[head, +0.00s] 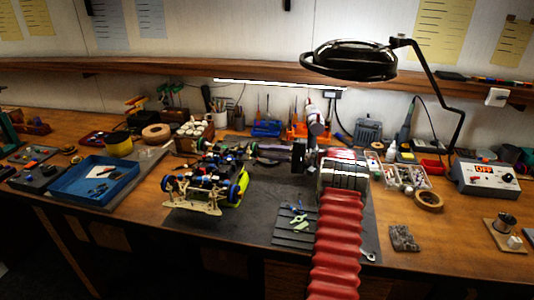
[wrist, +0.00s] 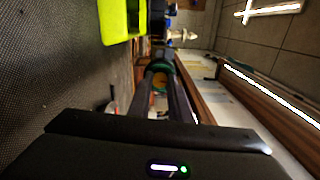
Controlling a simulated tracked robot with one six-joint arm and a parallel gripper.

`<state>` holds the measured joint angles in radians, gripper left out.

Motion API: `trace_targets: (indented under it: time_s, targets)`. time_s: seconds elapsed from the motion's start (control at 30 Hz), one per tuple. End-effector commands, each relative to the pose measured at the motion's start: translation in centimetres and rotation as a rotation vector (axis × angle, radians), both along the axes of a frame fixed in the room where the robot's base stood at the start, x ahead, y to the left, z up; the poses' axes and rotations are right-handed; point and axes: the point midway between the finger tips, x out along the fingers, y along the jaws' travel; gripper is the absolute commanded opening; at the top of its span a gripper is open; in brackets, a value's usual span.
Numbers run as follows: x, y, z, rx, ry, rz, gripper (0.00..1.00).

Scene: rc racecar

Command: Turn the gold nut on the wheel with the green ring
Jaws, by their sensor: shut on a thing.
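The RC car (head: 205,185) stands on the dark mat left of my arm in the head view, with blue-ringed wheels at its near end and a yellow-green side panel (head: 243,182). That panel also shows in the wrist view (wrist: 122,20). In the wrist view the green ring (wrist: 166,67) of a wheel sits just beyond my fingertips. The gold nut (wrist: 159,82) shows between the fingers of my gripper (wrist: 158,92), which is shut on it. In the head view my gripper (head: 265,154) reaches left to the car's far right side; the nut is too small to tell there.
A blue tray (head: 95,180) lies to the left. A magnifier lamp (head: 348,60) hangs above my arm. A tape roll (head: 428,201) and a control box (head: 487,178) stand to the right.

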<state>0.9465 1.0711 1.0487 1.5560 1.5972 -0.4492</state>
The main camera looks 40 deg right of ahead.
Motion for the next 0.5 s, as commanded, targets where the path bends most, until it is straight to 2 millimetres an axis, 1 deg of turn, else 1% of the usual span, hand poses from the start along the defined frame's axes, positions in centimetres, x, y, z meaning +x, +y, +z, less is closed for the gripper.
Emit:
trace_targets:
  time_s: [0.03, 0.2, 0.5]
  targets:
    - [-0.07, 0.15, -0.31, -0.017, -0.010, 0.004, 0.00]
    - [-0.06, 0.18, -0.36, -0.068, -0.049, 0.005, 0.00]
    - [-0.04, 0.24, -0.44, -0.091, -0.066, 0.006, 0.00]
